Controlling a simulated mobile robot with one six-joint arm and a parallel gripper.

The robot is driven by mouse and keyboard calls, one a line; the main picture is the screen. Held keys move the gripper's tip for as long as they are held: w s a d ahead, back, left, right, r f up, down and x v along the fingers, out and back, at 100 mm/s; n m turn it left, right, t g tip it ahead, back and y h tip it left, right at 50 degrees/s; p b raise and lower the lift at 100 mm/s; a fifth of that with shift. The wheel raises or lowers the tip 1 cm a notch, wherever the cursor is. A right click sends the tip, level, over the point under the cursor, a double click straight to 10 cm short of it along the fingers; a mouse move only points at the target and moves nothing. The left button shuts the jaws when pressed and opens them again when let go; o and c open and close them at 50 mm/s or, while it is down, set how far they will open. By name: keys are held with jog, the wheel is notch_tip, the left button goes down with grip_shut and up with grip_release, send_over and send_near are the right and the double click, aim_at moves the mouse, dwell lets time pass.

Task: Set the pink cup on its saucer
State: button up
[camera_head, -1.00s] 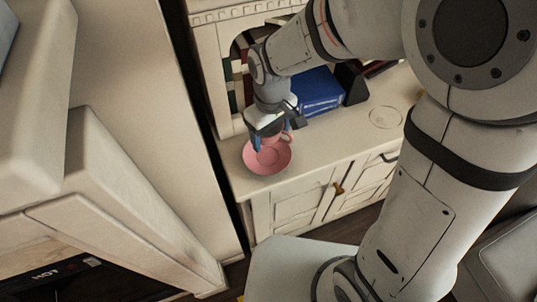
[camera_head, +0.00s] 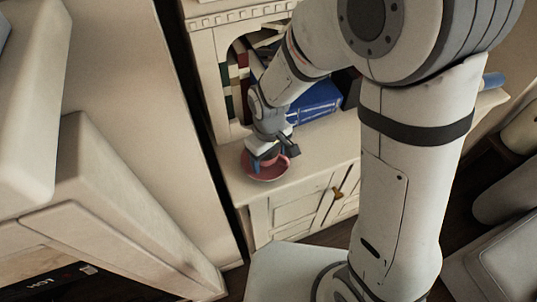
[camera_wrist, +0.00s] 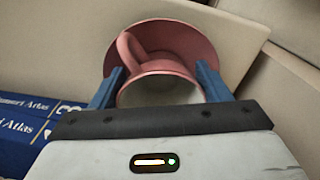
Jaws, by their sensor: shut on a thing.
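The pink cup (camera_wrist: 165,72) is between the blue fingers of my gripper (camera_wrist: 160,92) in the wrist view, its white inside facing the camera and its handle at the upper left. The pink saucer (camera_wrist: 182,36) shows directly beyond the cup. In the head view the saucer (camera_head: 265,174) lies on the cabinet top near its left end, and my gripper (camera_head: 268,160) is over it, shut on the cup (camera_head: 282,162). The cup is mostly hidden by my gripper there. I cannot tell whether the cup's base touches the saucer.
Blue books (camera_head: 315,101) stand on the cabinet top (camera_head: 330,140) behind and to the right of my gripper. A shelf niche with books (camera_head: 240,85) is behind. A tall pale panel (camera_head: 150,130) is close on the left. The cabinet top right of the saucer is clear.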

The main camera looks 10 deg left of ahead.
jog(key=shift+s+d+f+b, duration=0.1)
jog(key=shift+s+f+b, duration=0.05)
jog(key=shift+f+b, duration=0.2)
jog(key=o, duration=0.8)
jog(key=shift+f, duration=0.15)
jog(key=shift+c, duration=0.2)
notch_tip(320, 180, up, 14)
jog(key=p, duration=0.1)
jog(key=shift+f+p, duration=0.25)
jog(key=shift+p, duration=0.15)
jog(key=s+d+r+m+t, duration=0.1)
jog(key=s+d+r+m, duration=0.1)
jog(key=d, duration=0.5)
jog(key=s+d+r+m, duration=0.2)
jog(key=d+m, duration=0.2)
jog(key=d, duration=0.3)
jog(key=s+d+r+m+t, duration=0.1)
jog(key=d+m, duration=0.3)
jog(key=d, duration=0.4)
jog(key=shift+s+r+t, duration=0.3)
jog(key=shift+s+r, duration=0.1)
jog(key=shift+s, duration=0.35)
